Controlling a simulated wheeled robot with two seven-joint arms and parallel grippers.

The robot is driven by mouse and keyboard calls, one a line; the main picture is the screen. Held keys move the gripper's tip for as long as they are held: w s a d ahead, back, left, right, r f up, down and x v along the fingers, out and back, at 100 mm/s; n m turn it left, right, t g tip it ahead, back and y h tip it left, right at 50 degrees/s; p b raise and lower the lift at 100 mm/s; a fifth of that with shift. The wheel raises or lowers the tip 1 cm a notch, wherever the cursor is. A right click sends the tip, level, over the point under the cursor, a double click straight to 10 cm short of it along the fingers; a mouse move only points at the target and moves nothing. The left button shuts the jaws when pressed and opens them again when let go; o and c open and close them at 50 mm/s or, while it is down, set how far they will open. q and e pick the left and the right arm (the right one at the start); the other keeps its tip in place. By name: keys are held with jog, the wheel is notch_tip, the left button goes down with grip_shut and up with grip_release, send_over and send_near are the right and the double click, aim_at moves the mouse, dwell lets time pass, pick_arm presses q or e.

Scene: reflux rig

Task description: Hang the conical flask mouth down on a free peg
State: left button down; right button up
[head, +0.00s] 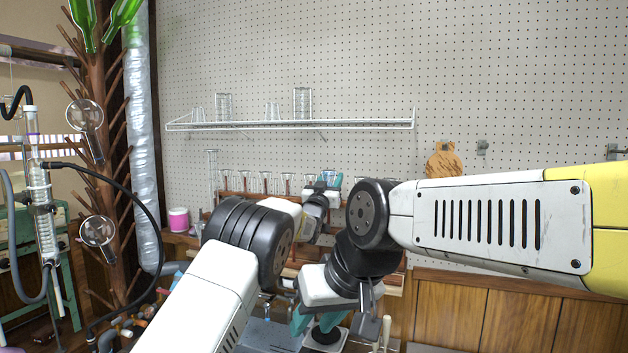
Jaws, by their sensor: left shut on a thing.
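My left gripper (326,181) is the higher one, at the back of the bench in front of the pegboard. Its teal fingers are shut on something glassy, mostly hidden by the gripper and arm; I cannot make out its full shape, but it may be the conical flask. A brown wooden peg tree (113,200) stands at the left. Green bottles (84,22) hang mouth down at its top, and two round glass flasks (84,115) (97,231) hang lower. Several pegs between them are bare. My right gripper (318,322) points down low at the centre, its teal fingers apart.
A wooden rack with several glass pieces (265,180) stands behind my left arm. A white wire shelf (290,125) holds glassware above. A condenser with tubing (42,195) stands at the far left. A silvery duct (141,140) runs beside the peg tree. A pink-white tub (179,219) stands nearby.

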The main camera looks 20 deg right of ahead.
pick_arm(q)
notch_tip(320, 180, down, 8)
jog(key=shift+r, duration=0.15)
dwell(0.9)
jog(key=shift+f, duration=0.35)
dwell(0.3)
jog(key=c, duration=0.8)
grip_release()
jog(key=shift+o, duration=0.2)
jog(key=shift+f, duration=0.1)
jog(key=v, duration=0.7)
jog(key=shift+s+a, duration=0.2)
jog(key=shift+s, duration=0.2)
jog(key=shift+s, duration=0.1)
